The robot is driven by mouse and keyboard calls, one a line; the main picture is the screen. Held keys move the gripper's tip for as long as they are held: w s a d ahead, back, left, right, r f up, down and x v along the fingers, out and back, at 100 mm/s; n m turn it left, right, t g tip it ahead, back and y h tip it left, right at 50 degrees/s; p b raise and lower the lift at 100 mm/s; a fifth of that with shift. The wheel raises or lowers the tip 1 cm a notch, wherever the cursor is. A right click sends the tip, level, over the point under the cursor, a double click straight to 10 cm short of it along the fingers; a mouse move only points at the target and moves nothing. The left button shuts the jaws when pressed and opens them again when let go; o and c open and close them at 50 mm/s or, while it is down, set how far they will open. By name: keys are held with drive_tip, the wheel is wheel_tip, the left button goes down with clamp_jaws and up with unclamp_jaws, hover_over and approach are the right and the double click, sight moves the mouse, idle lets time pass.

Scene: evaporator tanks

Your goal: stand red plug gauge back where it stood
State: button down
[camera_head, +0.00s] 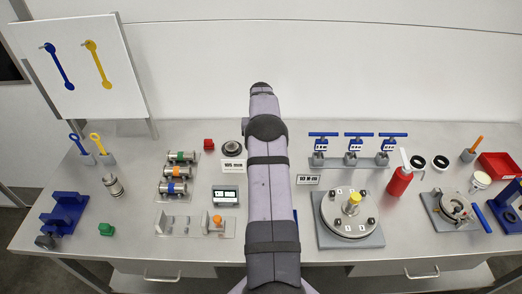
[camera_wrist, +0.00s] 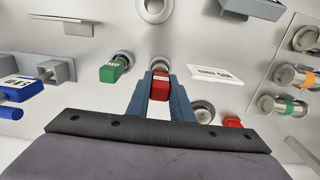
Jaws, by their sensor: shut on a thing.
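In the camera_wrist view the red plug gauge (camera_wrist: 160,87) sits between the blue-grey fingers of my gripper (camera_wrist: 160,95), which is shut on its red block-like handle. A round metal piece (camera_wrist: 159,63) shows just past the red handle; I cannot tell whether the gauge touches it or is lifted above it. A green-handled gauge (camera_wrist: 112,71) stands close to the left, with a similar round metal piece behind it. In the camera_head view my arm hides the gripper and both gauges.
A white label card (camera_wrist: 215,74) lies right of the gripper. A round dark-and-metal part (camera_wrist: 203,112) and a small red block (camera_wrist: 232,122) are nearby, also right. A grey bracket (camera_wrist: 57,72) with blue-handled parts is left. Banded cylinders (camera_head: 176,171) lie further off.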

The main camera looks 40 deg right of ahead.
drive_tip(key=shift+f+b, duration=0.6)
drive_tip(key=shift+f, duration=0.55)
drive_tip(key=c, duration=1.5)
unclamp_jaws()
drive_tip(key=shift+r, duration=0.1)
drive_tip(key=shift+r+b, duration=1.6)
drive_tip(key=shift+r, duration=2)
